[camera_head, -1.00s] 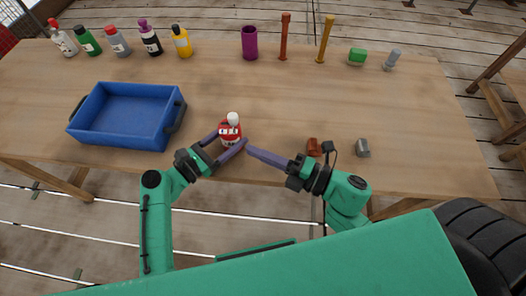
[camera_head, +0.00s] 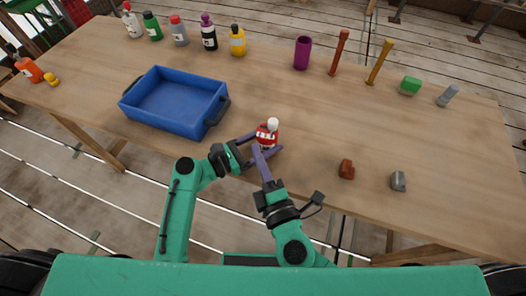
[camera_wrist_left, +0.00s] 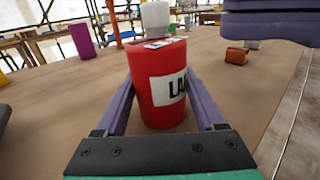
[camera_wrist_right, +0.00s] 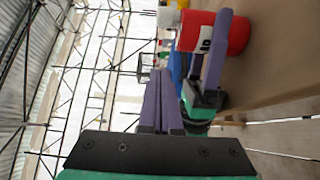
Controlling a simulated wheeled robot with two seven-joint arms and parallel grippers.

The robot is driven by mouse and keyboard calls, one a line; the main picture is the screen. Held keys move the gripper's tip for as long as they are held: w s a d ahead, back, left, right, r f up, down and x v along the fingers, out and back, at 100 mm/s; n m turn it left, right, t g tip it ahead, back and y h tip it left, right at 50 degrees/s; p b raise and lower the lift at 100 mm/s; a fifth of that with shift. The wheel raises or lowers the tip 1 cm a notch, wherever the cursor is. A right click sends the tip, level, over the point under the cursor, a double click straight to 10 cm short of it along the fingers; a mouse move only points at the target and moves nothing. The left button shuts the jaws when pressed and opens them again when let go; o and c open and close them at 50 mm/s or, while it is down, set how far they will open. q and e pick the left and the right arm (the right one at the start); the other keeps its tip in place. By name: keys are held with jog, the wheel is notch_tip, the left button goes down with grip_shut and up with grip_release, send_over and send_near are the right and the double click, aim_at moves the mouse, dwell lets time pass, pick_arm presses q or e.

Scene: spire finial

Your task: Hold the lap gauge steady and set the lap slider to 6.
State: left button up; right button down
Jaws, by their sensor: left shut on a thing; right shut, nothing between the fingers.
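The lap gauge (camera_head: 266,137) is a red cylinder with a white label and a white knob (camera_wrist_left: 155,17) on top. It stands upright near the table's front edge. The label shows "LA" in the left wrist view (camera_wrist_left: 172,88); the rest is turned away. No scale number is readable, and I cannot tell which part is the slider. My left gripper (camera_head: 262,143) is shut on the gauge, one finger on each side. My right gripper (camera_head: 258,152) is shut and empty, its tips close in front of the gauge; in its wrist view the gauge is at upper right (camera_wrist_right: 238,35).
A blue tray (camera_head: 156,117) stands left of the gauge. A brown-red block (camera_head: 346,169) and a grey piece (camera_head: 398,181) lie to the right. Bottles, a purple cup (camera_head: 302,53) and upright sticks line the back. The table around the gauge is clear.

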aim_at(265, 137)
jog(key=w, duration=0.4)
jog(key=w+d, duration=0.1)
jog(key=w, duration=0.2)
jog(key=shift+d, duration=0.2)
